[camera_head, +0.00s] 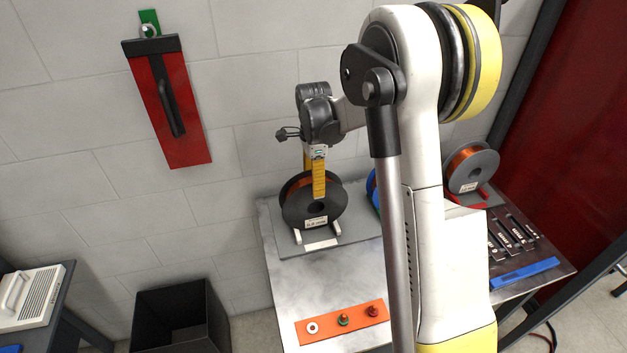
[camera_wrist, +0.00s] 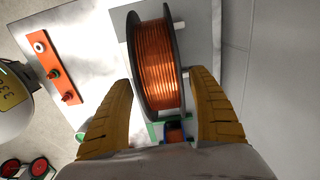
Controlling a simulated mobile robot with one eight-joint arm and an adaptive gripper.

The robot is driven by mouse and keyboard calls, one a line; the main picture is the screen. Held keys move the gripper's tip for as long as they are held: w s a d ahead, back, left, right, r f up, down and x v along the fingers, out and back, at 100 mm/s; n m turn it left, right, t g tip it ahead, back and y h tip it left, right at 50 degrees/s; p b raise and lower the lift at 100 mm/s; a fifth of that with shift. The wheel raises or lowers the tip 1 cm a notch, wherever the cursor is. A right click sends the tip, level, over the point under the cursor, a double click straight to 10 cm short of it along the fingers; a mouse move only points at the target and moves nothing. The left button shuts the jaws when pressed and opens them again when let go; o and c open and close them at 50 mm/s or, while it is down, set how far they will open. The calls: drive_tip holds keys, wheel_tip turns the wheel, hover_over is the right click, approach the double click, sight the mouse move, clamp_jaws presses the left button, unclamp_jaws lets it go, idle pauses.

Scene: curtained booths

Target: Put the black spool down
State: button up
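The black spool (camera_head: 313,204), wound with copper-orange wire, stands upright on a grey board (camera_head: 352,219) with white supports, a white label on its face. In the wrist view, the spool (camera_wrist: 158,65) lies between the fingertips. My gripper (camera_head: 313,182) is above it with yellow fingers pointing down, one in front of the near flange and the other mostly hidden behind.
A blue spool (camera_head: 372,188) is partly hidden by my arm. A grey-flanged spool (camera_head: 472,168) stands on the table's right. An orange strip (camera_head: 342,322) with small parts lies in front. Black labelled pieces (camera_head: 512,234) and a blue strip (camera_head: 524,273) lie right. A black bin (camera_head: 180,316) stands left.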

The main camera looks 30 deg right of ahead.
wheel_tip(320, 180, up, 12)
drive_tip(key=p, duration=0.2)
drive_tip(key=s+a+r+n+t, duration=0.2)
drive_tip(key=s+a+r+n, duration=0.2)
drive_tip(key=s+r, duration=0.1)
drive_tip(key=s+a+n+t, duration=0.2)
drive_tip(key=s+a+n, duration=0.2)
drive_tip(key=s+n, duration=0.4)
drive_tip(key=s+a+f+n+t, duration=0.1)
drive_tip(key=s+a+n+t, duration=0.2)
drive_tip(key=s+n, duration=0.5)
drive_tip(key=s+a, duration=0.1)
drive_tip(key=s, duration=0.1)
drive_tip(key=shift+s, duration=0.35)
drive_tip(key=shift+f, duration=0.1)
